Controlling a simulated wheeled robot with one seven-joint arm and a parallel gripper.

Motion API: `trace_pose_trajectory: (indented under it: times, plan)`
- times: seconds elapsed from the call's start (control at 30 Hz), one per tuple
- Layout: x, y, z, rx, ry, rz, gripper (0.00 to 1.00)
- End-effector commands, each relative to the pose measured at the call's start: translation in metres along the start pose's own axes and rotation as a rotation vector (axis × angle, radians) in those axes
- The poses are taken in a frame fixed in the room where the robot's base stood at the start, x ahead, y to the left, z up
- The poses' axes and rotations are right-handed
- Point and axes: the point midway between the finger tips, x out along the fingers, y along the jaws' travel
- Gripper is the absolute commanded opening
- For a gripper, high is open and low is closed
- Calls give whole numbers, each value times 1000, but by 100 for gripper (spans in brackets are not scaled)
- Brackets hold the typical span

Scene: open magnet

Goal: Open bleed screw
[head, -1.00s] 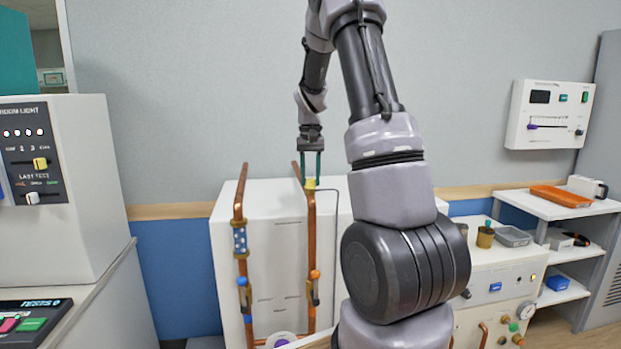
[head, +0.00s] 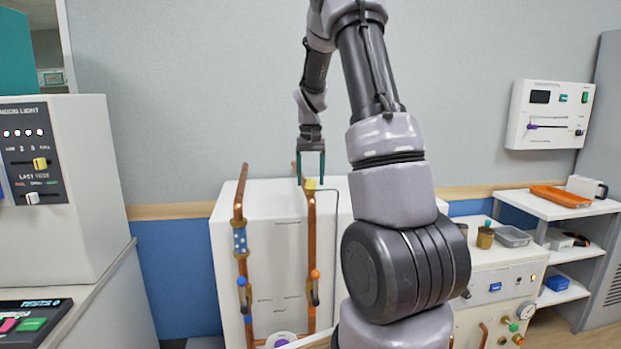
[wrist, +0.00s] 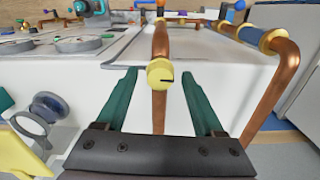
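The bleed screw looks like a small yellow round cap with a dark slot. It sits at the top of the right copper pipe (head: 311,235) in the head view (head: 310,184). In the wrist view my gripper (wrist: 158,78) has one finger on each side of the screw, with a visible gap on both sides. It is open and holds nothing.
A second copper pipe (head: 240,205) with a blue dotted sleeve runs to the left, and a thin grey line (head: 337,230) drops to the right. Both pipes stand before a white cabinet (head: 275,190). Valves with blue and orange parts sit lower down.

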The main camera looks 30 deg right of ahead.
Motion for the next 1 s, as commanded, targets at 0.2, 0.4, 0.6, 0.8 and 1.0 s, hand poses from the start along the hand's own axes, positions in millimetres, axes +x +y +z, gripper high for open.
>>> trace_pose_trajectory:
  times: [0.2,0.4,0.6,0.8,1.0]
  plan:
    - [-1,0,0,0,-1,0,70]
    - [-24,0,0,2,2,-1,70]
    - [-66,0,-1,1,4,-1,70]
    - [-96,0,0,1,1,-1,70]
    - [-108,0,0,0,0,0,70]
